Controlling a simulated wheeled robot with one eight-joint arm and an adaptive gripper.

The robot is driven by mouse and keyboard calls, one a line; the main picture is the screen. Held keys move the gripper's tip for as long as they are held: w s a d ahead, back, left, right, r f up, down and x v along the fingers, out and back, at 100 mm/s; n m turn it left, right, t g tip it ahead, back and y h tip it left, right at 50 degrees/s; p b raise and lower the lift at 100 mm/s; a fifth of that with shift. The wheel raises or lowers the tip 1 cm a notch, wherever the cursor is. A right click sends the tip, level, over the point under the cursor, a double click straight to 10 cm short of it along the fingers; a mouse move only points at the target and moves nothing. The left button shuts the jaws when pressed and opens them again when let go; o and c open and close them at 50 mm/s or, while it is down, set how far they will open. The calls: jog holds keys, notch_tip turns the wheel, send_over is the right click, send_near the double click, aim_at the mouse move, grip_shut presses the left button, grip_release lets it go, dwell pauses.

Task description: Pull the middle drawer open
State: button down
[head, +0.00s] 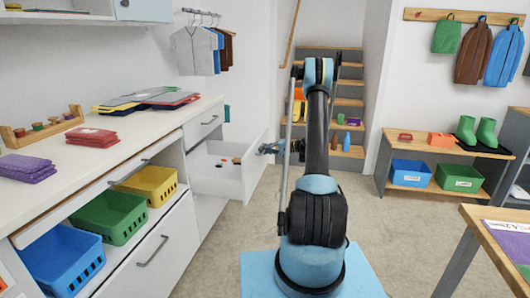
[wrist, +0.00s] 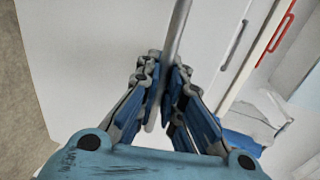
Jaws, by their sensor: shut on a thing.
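The middle drawer (head: 221,181) of the white cabinet stands pulled out, with its inside showing and a few small items lying in it. Its front panel is turned toward my arm in the head view and fills much of the wrist view as a pale face (wrist: 85,60). My gripper (head: 266,149) is at that front panel. In the wrist view my gripper (wrist: 162,80) is shut on the grey bar handle (wrist: 178,32), which runs between its blue fingers. The handle is hidden in the head view.
A closed top drawer (head: 204,121) is above the open one. Blue, green and yellow bins (head: 110,215) sit in the counter at left. Wooden stairs (head: 345,85) and a shoe bench (head: 440,152) stand behind. A table (head: 490,235) is at right. The floor between is clear.

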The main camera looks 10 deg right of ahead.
jog(key=shift+s+a+f, duration=0.1)
jog(key=shift+s+a, duration=0.05)
jog(key=shift+s, duration=0.1)
jog(key=c, duration=2)
grip_release()
jog(key=shift+w, duration=0.1)
jog(key=v, duration=1.2)
